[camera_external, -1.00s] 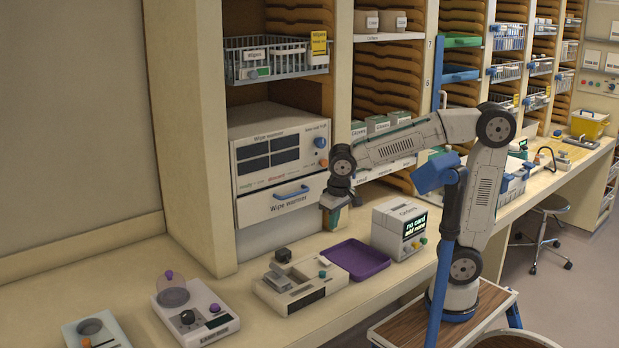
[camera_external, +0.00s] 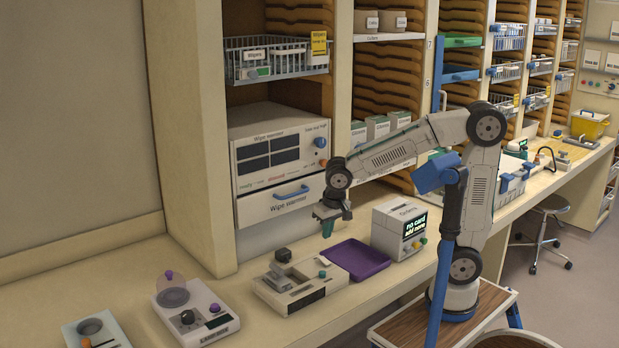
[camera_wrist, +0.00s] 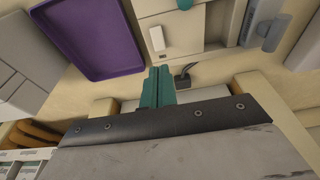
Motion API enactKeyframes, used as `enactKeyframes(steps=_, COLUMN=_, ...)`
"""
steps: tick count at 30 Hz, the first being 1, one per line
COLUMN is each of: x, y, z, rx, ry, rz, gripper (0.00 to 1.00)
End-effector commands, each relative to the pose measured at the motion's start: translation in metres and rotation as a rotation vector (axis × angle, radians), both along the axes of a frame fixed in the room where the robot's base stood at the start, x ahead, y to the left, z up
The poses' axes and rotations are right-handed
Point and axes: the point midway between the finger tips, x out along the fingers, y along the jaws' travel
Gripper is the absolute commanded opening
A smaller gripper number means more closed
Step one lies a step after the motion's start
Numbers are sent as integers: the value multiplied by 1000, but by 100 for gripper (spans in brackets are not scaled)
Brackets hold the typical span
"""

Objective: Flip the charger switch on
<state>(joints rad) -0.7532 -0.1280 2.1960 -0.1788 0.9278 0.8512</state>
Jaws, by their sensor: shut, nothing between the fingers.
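A beige device (camera_external: 300,284) stands on the counter, with a black knob (camera_external: 283,255) and a teal knob. No charger label is legible, so I cannot tell for sure which part is the charger switch. In the wrist view, the device's top (camera_wrist: 205,22) carries a pale rectangular rocker-like part (camera_wrist: 157,38) and the teal knob (camera_wrist: 184,3). My gripper (camera_external: 328,229) is above the back of the counter, behind the device. Its teal fingers (camera_wrist: 158,72) are shut and empty. In the wrist view their tips appear just below the rocker-like part, with no visible contact.
A purple tray (camera_external: 354,268) lies beside the device. A display box (camera_external: 399,230) stands to its right, and other devices (camera_external: 195,312) stand to the left. The wipe warmer (camera_external: 279,150) is behind my gripper. A small black part with a cord (camera_wrist: 183,82) lies near the fingers.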

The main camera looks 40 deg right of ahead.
Motion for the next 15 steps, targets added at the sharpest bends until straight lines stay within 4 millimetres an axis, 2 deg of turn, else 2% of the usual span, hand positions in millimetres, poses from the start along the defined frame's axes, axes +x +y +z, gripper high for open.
enactKeyframes(steps=1, x=2, y=-1, z=-12, rx=-4, ry=3, rz=-1, gripper=0)
enactKeyframes(steps=6, x=9, y=-1, z=-46, rx=-4, ry=3, rz=0, gripper=0)
enactKeyframes(steps=10, x=13, y=0, z=-66, rx=-3, ry=3, rz=0, gripper=0)
enactKeyframes(steps=15, x=17, y=0, z=-80, rx=-1, ry=1, rz=1, gripper=0)
